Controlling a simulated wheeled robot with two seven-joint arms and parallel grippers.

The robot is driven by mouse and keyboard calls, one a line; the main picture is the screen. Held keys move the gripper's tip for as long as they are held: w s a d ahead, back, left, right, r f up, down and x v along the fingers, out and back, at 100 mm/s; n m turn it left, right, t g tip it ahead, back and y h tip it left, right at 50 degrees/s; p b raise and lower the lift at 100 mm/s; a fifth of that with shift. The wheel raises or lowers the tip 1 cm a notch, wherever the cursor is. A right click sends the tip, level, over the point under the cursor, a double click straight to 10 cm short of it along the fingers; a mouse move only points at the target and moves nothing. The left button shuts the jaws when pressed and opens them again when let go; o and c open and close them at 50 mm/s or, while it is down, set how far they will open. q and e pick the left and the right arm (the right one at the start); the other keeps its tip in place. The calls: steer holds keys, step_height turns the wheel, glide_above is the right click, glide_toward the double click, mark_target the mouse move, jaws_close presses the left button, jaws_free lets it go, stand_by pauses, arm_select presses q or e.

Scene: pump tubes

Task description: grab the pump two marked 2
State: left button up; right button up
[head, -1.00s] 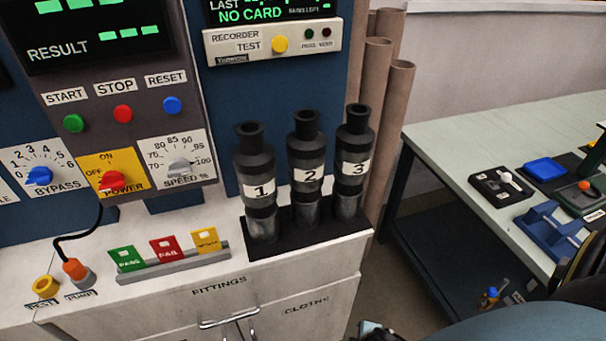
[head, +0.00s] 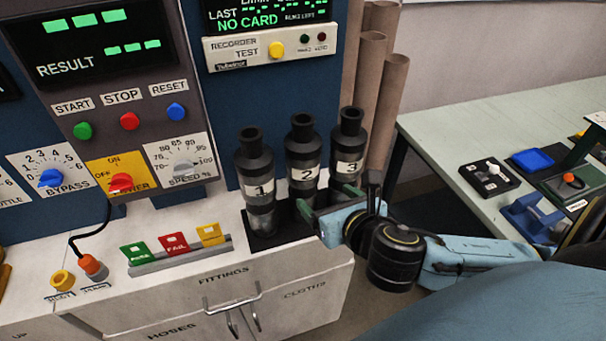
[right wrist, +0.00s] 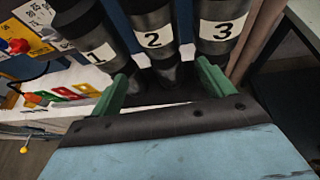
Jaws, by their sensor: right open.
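Pump two (head: 302,160), a dark bottle-shaped tube labelled 2, stands upright in the black rack between pump 1 (head: 255,170) and pump 3 (head: 348,150). It also shows in the right wrist view (right wrist: 155,42), centred between the fingers. My right gripper (head: 312,215) is in front of the rack, its green fingers apart and empty. In the right wrist view its fingertips (right wrist: 162,75) point at the lower parts of the tubes, one finger towards pump 1's side and one towards pump 3's. The gripper hides the lower part of pump 3 in the head view. My left gripper is not in view.
The black rack (head: 262,242) sits on a white cabinet top by the control panel (head: 120,90). Green, red and yellow cards (head: 172,243) stand left of it. Brown tubes (head: 385,100) rise behind pump 3. A pale table (head: 440,130) with small devices is at right.

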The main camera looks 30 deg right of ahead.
mark_target(303, 171)
steer(key=x, duration=0.8)
steer(key=b+x, duration=0.1)
steer(key=x, duration=0.4)
steer(key=shift+w+d+r, duration=0.2)
steer(key=shift+r, duration=0.05)
steer(key=c, duration=1.6)
steer(key=shift+w+r, duration=0.15)
steer(key=shift+r, duration=0.25)
jaws_close()
